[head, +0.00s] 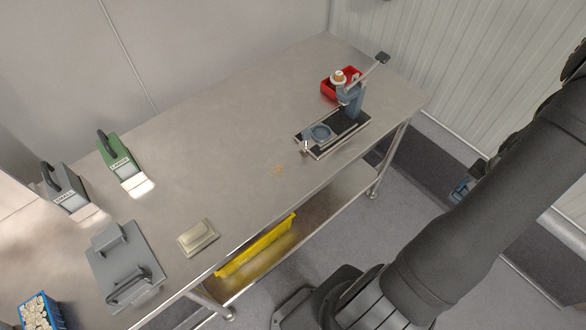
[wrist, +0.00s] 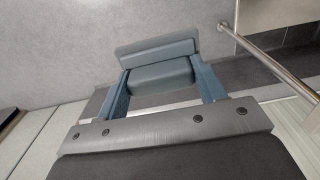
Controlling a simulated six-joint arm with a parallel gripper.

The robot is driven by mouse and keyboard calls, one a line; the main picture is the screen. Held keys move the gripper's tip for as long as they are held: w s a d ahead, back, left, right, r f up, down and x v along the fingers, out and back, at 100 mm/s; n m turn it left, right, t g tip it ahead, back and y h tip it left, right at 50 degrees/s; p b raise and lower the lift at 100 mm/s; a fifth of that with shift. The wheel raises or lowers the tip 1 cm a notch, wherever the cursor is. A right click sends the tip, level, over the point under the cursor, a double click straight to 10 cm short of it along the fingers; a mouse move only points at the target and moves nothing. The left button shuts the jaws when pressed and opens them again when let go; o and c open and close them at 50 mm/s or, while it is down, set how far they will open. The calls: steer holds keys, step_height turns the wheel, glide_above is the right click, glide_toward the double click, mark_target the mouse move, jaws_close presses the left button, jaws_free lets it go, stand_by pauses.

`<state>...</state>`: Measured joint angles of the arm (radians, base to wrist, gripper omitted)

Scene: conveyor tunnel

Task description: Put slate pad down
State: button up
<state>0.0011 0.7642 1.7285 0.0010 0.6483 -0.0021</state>
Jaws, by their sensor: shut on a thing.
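The slate pad (wrist: 157,48) is a blue-grey block with a wider slab beyond it in the wrist view. My gripper (wrist: 163,82) has blue fingers to the left and right of the block and is shut on it. The floor shows behind the pad. In the head view my gripper (head: 463,188) is largely hidden behind my dark arm, to the right of the table and apart from it. The pad cannot be made out clearly there.
A long steel table (head: 215,150) bears a beige pad (head: 198,237), a grey plate with handles (head: 125,265), a green handled block (head: 122,160), a grey handled block (head: 65,187), a small press (head: 348,105) and a red bin (head: 335,83). The table's middle is largely clear.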

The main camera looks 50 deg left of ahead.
stand_by(0.3)
steer(key=s+a+r+n, duration=0.3)
steer(key=a+n, duration=0.1)
steer(key=a, duration=0.7)
steer(key=s+a+r+n, duration=0.25)
steer(key=a+n, duration=0.25)
steer(key=a, duration=0.6)
steer(key=s+a+r+n, duration=0.2)
steer(key=s+a+n, duration=0.2)
steer(key=a, duration=0.7)
steer(key=s+a+r+n, duration=0.2)
steer(key=s+a+n, duration=0.1)
steer(key=s+a, duration=0.45)
steer(key=s+a+r+n, duration=0.25)
steer(key=s+a, duration=0.35)
steer(key=a, duration=0.3)
steer(key=shift+m, duration=0.25)
steer(key=s+a+f, duration=0.4)
steer(key=s+a, duration=0.1)
steer(key=s+a+f, duration=0.2)
steer(key=s+a, duration=0.1)
steer(key=shift+a+f, duration=0.2)
steer(key=shift+f, duration=0.05)
steer(key=shift+s+a+f, duration=0.1)
steer(key=shift+a+f, duration=0.15)
steer(key=shift+f, duration=1.85)
